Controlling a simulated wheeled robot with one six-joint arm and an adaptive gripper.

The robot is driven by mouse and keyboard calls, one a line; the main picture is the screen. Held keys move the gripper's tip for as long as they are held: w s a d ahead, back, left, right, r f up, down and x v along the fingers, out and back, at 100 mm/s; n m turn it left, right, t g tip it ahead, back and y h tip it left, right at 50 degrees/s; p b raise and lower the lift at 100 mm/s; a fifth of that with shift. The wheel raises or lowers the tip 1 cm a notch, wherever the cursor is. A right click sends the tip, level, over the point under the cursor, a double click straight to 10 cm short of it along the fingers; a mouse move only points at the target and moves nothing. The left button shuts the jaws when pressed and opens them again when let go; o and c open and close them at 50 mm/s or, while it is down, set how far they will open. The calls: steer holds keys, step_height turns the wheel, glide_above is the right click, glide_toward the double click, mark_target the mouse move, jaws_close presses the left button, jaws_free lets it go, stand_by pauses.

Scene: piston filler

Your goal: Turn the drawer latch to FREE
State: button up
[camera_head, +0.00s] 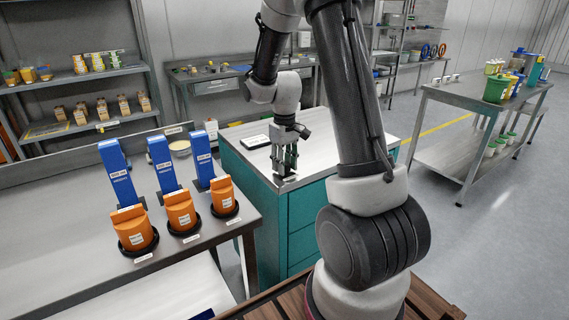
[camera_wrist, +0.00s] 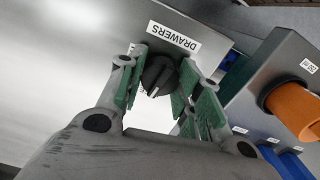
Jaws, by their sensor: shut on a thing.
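The drawer latch is a round black knob (camera_wrist: 157,77) with a white pointer line, seen in the wrist view on the pale metal top beside a white DRAWERS label (camera_wrist: 174,38). My gripper (camera_wrist: 160,88) has its green-padded fingers on both sides of the knob and is shut on it. In the head view my gripper (camera_head: 286,174) points down at the front corner of the teal drawer cabinet (camera_head: 263,209), and the knob is mostly hidden there by the fingers. No FREE marking is readable in either view.
A bench (camera_head: 73,243) at left holds orange containers (camera_head: 181,212) with blue uprights. A dark tablet-like item (camera_head: 255,141) lies on the cabinet top. A cart (camera_head: 465,105) with a green bucket stands at right. Open floor lies between cart and cabinet.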

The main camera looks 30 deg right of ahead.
steer(key=shift+n, duration=0.8)
steer(key=o, duration=1)
steer(key=shift+o, duration=0.2)
steer(key=shift+r, duration=0.1)
step_height(320, 180, up, 12)
